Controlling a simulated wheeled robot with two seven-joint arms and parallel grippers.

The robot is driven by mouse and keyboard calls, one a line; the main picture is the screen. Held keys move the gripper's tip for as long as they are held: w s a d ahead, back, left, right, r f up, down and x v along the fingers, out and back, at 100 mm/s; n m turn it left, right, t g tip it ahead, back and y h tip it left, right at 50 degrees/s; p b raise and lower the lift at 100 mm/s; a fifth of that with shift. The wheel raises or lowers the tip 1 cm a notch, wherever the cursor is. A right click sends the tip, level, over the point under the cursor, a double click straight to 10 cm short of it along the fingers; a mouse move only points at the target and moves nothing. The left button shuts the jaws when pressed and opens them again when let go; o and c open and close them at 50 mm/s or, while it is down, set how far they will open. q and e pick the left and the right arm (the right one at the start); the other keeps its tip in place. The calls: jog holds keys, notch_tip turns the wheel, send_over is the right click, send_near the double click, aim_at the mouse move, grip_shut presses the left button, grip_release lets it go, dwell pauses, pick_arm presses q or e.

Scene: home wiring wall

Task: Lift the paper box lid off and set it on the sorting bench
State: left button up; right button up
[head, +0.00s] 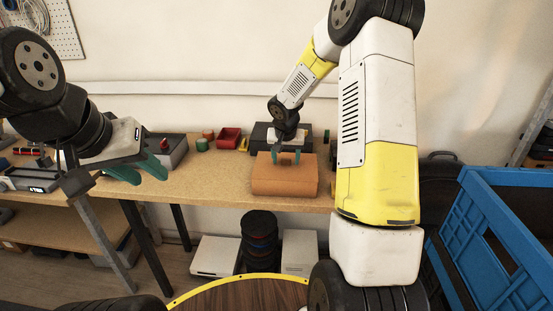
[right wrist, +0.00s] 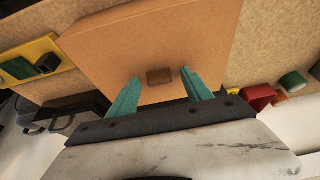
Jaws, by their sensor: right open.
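The paper box (head: 284,186) is a plain orange-brown cardboard box on the bench. Its lid (right wrist: 150,40) fills the upper middle of the right wrist view and has a small dark brown knob (right wrist: 159,77). My right gripper (head: 286,156) is over the top of the box. In the right wrist view its teal fingers (right wrist: 160,86) stand apart, one on each side of the knob, not closed on it. My left gripper (head: 150,176) is empty, with its teal fingers apart, over the bench's left part. The lid's seam is not clear.
The wooden bench (head: 215,186) has free room left of the box. A red bin (head: 229,137), a green roll (head: 202,145) and a grey device (head: 170,150) stand further left. A dark case (head: 264,134) is behind the box. A blue crate (head: 500,215) is at right.

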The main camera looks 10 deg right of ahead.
grip_shut()
jog(key=shift+r, duration=0.15)
